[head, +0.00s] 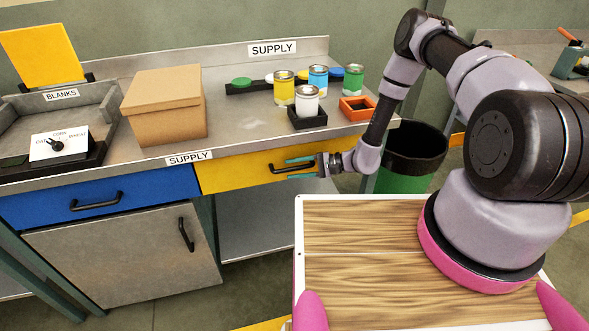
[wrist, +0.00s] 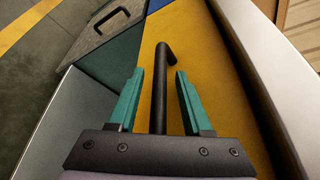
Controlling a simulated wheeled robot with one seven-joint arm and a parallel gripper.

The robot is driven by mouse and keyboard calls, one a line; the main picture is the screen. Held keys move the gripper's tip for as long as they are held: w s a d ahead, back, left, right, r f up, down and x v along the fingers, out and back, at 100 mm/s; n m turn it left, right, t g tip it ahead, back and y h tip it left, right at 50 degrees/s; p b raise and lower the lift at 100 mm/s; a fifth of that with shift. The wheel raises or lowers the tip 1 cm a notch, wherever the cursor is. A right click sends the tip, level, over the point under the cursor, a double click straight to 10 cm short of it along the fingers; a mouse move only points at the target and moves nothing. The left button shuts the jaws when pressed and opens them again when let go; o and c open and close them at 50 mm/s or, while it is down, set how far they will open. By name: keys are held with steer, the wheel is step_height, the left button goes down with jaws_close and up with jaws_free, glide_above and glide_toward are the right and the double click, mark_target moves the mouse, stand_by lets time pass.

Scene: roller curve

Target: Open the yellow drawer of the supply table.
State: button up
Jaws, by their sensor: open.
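The yellow drawer (head: 235,172) sits under the supply table top, right of the blue drawer. Its front looks flush with the blue one, so it appears shut. Its black bar handle (head: 280,170) shows at the gripper in the head view. My gripper (head: 289,168) is open in front of the drawer, with its teal fingers around the handle. In the wrist view the handle (wrist: 160,85) runs between the two fingertips (wrist: 160,75), with a gap on each side. The handle's near end is hidden by the gripper body.
The blue drawer (head: 110,197) and a grey cabinet door (head: 120,255) are on the left. A cardboard box (head: 165,105), paint cans (head: 284,88) and an orange tray (head: 357,112) stand on the supply table (head: 240,130). A green-and-black bin (head: 410,160) stands to its right.

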jaws_close()
stand_by(1.4)
